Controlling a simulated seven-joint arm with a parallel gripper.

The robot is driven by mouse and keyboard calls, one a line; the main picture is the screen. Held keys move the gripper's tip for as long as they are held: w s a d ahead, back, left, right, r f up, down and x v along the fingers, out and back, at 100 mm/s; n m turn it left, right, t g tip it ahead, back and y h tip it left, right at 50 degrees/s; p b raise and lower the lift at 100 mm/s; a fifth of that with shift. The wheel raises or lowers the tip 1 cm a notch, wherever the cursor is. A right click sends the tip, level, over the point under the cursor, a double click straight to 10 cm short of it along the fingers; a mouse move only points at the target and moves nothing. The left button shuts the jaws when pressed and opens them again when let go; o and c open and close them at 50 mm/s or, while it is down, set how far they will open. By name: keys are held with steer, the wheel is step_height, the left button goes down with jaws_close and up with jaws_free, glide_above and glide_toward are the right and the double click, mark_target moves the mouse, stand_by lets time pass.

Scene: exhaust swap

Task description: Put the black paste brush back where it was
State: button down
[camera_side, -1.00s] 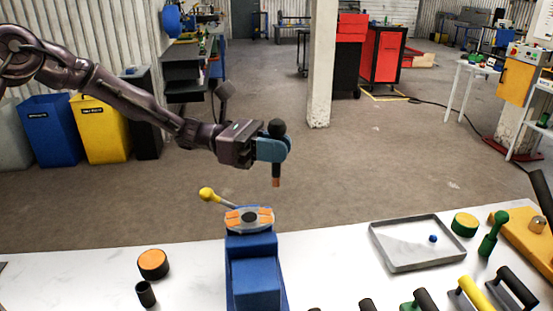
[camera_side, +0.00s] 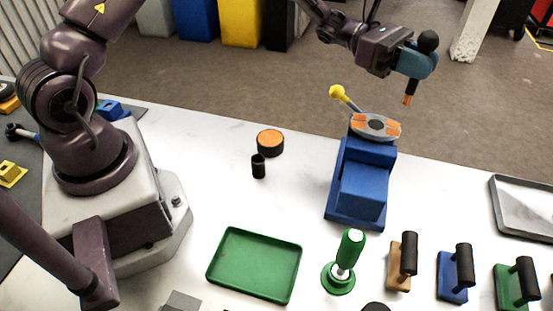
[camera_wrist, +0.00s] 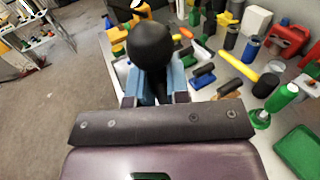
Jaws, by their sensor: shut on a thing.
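My gripper (camera_side: 415,62), with blue fingers, is shut on the black paste brush. The brush has a round black knob (camera_side: 428,41) above the fingers and a dark stem with an orange-brown tip (camera_side: 408,99) pointing down. I hold it in the air above and right of the blue vise in the side view. In the wrist view the knob (camera_wrist: 151,45) hides much of the fingers. A small black cup (camera_side: 258,167) stands on the white table, beside a round black tin with an orange top (camera_side: 270,141).
The blue vise (camera_side: 362,190) has a grey and orange top and a yellow-knobbed lever (camera_side: 337,91). A green tray (camera_side: 254,264), a green-handled stamp (camera_side: 345,256) and several handled tools stand in front. A grey tray (camera_side: 520,205) lies at right.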

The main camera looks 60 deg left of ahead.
steer(key=s+a+f+n+t+y, duration=0.1)
steer(key=s+a+f+n+t, duration=0.15)
steer(key=s+a, duration=0.35)
steer(key=s+a+f+n+t+y, duration=0.1)
steer(key=s+a+f+t, duration=0.15)
steer(key=s+a, duration=0.35)
steer(key=s+a+f+n+t+y, duration=0.2)
steer(key=s+f, duration=0.6)
steer(key=s, duration=0.2)
steer(key=shift+m, duration=0.25)
steer(key=shift+s+a+f, duration=0.1)
steer(key=shift+f, duration=2)
steer(key=shift+s+a+f, duration=0.1)
steer(key=shift+f, duration=1.95)
steer(key=c, duration=1.5)
jaws_free()
steer(key=shift+f, duration=0.15)
steer(key=o, duration=0.4)
